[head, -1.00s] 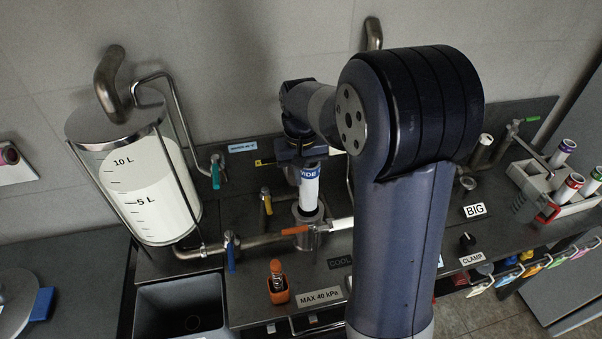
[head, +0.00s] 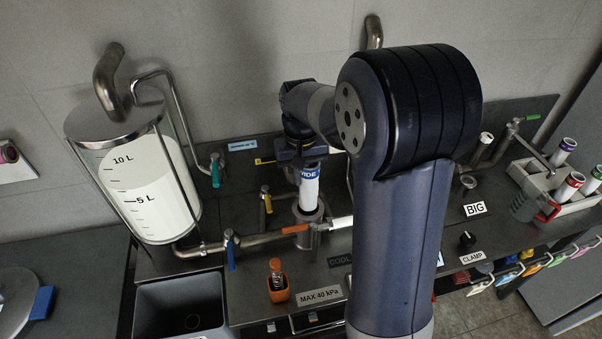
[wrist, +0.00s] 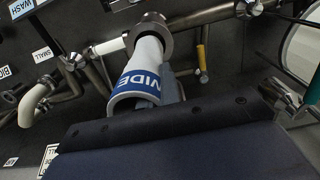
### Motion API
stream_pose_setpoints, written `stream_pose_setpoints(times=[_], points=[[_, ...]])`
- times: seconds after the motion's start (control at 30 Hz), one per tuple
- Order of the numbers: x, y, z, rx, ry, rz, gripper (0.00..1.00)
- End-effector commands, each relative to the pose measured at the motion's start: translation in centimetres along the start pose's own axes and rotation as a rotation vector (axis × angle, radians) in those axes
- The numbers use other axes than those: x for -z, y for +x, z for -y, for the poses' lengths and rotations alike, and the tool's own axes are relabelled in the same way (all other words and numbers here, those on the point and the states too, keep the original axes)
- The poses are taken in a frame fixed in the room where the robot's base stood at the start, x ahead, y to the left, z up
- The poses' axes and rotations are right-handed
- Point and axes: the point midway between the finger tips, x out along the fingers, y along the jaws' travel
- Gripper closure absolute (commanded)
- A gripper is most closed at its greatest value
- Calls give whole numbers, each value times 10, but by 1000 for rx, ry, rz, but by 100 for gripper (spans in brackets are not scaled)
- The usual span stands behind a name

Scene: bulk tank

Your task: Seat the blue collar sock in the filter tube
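The blue collar sock is a white sleeve with a blue band lettered WIDE (head: 309,184). It stands nearly upright, with its lower end at the mouth of the metal filter tube (head: 308,214). In the wrist view, the white sock (wrist: 147,58) runs into the round metal tube ring (wrist: 154,26), and its blue collar (wrist: 138,85) is at the gripper, well outside the ring. My gripper (head: 302,158) is at the collar and appears shut on it. The fingertips are mostly hidden. How deep the sock's lower end sits is hidden.
A glass tank (head: 150,190) with white liquid stands left. Valves with orange (head: 294,229), yellow (head: 266,197) and blue (head: 230,250) handles surround the tube. An orange holder (head: 277,288) is in front. A rack (head: 540,176) with several banded tubes is at right.

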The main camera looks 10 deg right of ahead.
Motion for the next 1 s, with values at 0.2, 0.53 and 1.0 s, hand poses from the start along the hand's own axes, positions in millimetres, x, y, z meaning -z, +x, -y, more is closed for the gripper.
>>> stream_pose_setpoints(times=[0.2,0.53,1.0], points=[[0,7,0,0,0,0,100],[0,15,0,0,0,0,100],[0,26,0,0,0,-1,100]])
